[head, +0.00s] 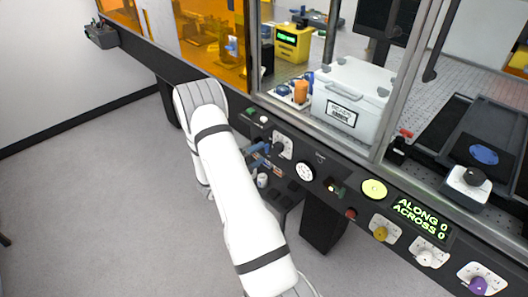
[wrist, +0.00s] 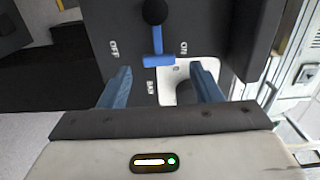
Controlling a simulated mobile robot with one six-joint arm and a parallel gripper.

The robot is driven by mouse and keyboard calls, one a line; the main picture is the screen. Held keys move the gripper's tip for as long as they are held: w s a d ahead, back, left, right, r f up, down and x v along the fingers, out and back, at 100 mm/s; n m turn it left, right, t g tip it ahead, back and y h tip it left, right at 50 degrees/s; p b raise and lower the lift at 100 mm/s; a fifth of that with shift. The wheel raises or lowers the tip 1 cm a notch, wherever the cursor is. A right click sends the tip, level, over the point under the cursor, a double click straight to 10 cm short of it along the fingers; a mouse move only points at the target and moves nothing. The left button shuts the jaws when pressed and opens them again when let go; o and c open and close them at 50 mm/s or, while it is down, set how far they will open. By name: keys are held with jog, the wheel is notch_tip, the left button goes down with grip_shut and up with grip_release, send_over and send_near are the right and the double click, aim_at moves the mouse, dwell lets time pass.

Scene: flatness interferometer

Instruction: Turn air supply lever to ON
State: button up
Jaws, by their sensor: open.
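The air supply lever (wrist: 158,60) shows in the wrist view as a blue crossbar and stem below a black round part on a dark panel. It points down the picture, between the OFF label (wrist: 114,48) on the left and the ON label (wrist: 183,47) on the right. My gripper (wrist: 160,70) is open, with one blue finger on each side of the lever's end. I see no clear contact with it. In the head view my white arm reaches to the dark front panel, and the lever cannot be made out clearly there.
A white plate (wrist: 174,79) with a dark round part, near a BAR label (wrist: 151,87), lies beside the right finger. In the head view the panel carries a round gauge (head: 305,171), several knobs and a lit display (head: 420,217). Grey floor (head: 90,200) is clear at left.

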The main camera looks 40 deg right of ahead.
jog(key=a, duration=0.5)
jog(key=shift+s, duration=0.2)
jog(key=shift+r, duration=0.1)
jog(key=s+a+r+m+g+y, duration=0.35)
jog(key=s+r+m, duration=0.35)
jog(key=m, duration=0.3)
jog(key=s+a+r+m+g+y, duration=0.2)
jog(key=s+a+r+m+y, duration=0.4)
jog(key=m, duration=0.4)
jog(key=s+a+r+m+t+y, duration=0.3)
jog(key=s+a+r+m+y, duration=0.1)
jog(key=a+m, duration=0.4)
jog(key=s+a+r+m+t+y, duration=0.3)
jog(key=s+a+r+m+y, duration=0.1)
jog(key=a+m, duration=0.4)
jog(key=shift+s+a+r+m, duration=0.2)
jog(key=shift+s+m, duration=0.1)
jog(key=shift+m, duration=0.3)
jog(key=shift+t+y, duration=0.25)
jog(key=shift+c, duration=0.6)
